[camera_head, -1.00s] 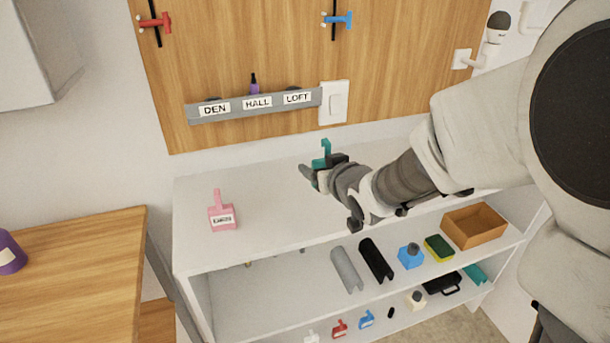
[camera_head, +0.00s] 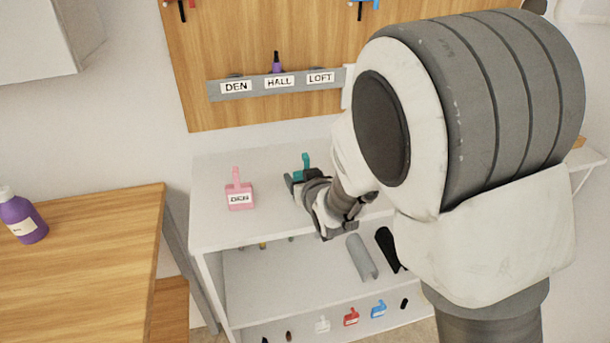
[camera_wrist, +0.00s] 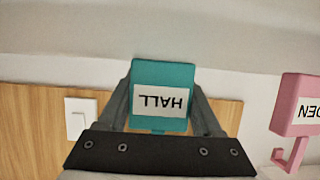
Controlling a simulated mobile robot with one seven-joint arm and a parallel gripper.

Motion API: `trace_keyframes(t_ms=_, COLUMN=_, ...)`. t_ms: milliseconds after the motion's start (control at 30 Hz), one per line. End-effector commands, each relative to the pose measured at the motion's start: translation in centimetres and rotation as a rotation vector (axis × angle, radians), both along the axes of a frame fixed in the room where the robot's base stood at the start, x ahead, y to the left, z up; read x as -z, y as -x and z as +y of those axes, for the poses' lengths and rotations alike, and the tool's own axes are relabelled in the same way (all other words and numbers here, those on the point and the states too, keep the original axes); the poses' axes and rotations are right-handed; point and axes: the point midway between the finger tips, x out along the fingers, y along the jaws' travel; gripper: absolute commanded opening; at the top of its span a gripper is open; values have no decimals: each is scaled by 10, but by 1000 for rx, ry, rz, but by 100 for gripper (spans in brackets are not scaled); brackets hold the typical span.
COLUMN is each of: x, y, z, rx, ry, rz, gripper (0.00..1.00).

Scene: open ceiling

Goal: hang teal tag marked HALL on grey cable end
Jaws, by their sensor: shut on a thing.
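The teal tag (camera_wrist: 163,76) marked HALL is between the two fingers of my gripper (camera_wrist: 165,105) in the wrist view, its lettering upside down there. My gripper (camera_head: 296,185) is shut on it. In the head view the teal tag (camera_head: 302,164) shows only as a small teal part above my gripper, over the white shelf top. A holder strip (camera_head: 275,85) on the wooden board carries labels DEN, HALL and LOFT. A purple-and-dark cable end (camera_head: 277,64) stands up behind the HALL label. Dark ends behind DEN and LOFT barely show. I cannot make out a grey cable end.
A purple bottle (camera_head: 22,218) stands on the wooden table (camera_head: 85,265) at left. Grey and black trough-like pieces lie on the shelf below. My arm hides the right side.

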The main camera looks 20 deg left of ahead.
Motion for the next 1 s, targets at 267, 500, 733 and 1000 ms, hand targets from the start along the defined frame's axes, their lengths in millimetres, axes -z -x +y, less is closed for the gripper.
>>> trace_keyframes(t_ms=267, x=4, y=0, z=0, rx=0, ry=-1, rz=0, gripper=12)
trace_keyframes(t_ms=500, x=2, y=0, z=0, rx=0, ry=-1, rz=0, gripper=97)
trace_keyframes(t_ms=733, x=1, y=0, z=0, rx=0, ry=-1, rz=0, gripper=97)
trace_keyframes(t_ms=1000, x=-11, y=17, z=-10, rx=1, ry=-2, rz=1, gripper=97)
